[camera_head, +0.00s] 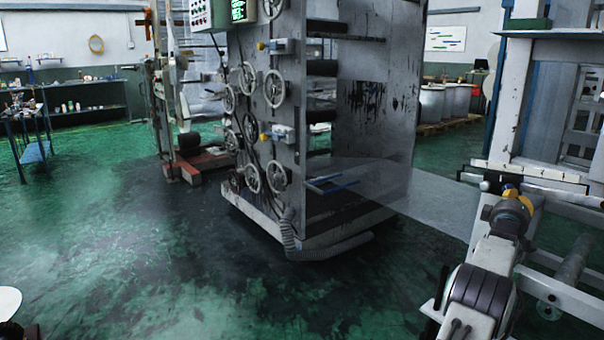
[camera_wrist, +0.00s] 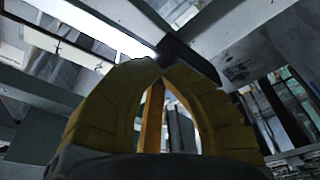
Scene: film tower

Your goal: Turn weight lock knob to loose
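My gripper (camera_wrist: 163,66) has two yellow fingers whose tips come together, with a narrow gap lower between them. A short dark bar-like piece (camera_wrist: 192,58) lies right at the fingertips, tilted down to the right. It may be the weight lock knob, but no marking shows. I cannot tell whether it sits between the tips or just behind them. In the head view my gripper (camera_head: 518,195) is at the right, close to a pale horizontal rail (camera_head: 540,174). No separate knob can be made out there.
A grey machine frame (camera_head: 545,110) rises behind my gripper. Rollers (camera_head: 575,262) lie at its lower right. A clear film sheet (camera_head: 435,205) spans to the tall machine (camera_head: 372,90) with several handwheels. The green floor (camera_head: 130,270) at left front is open.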

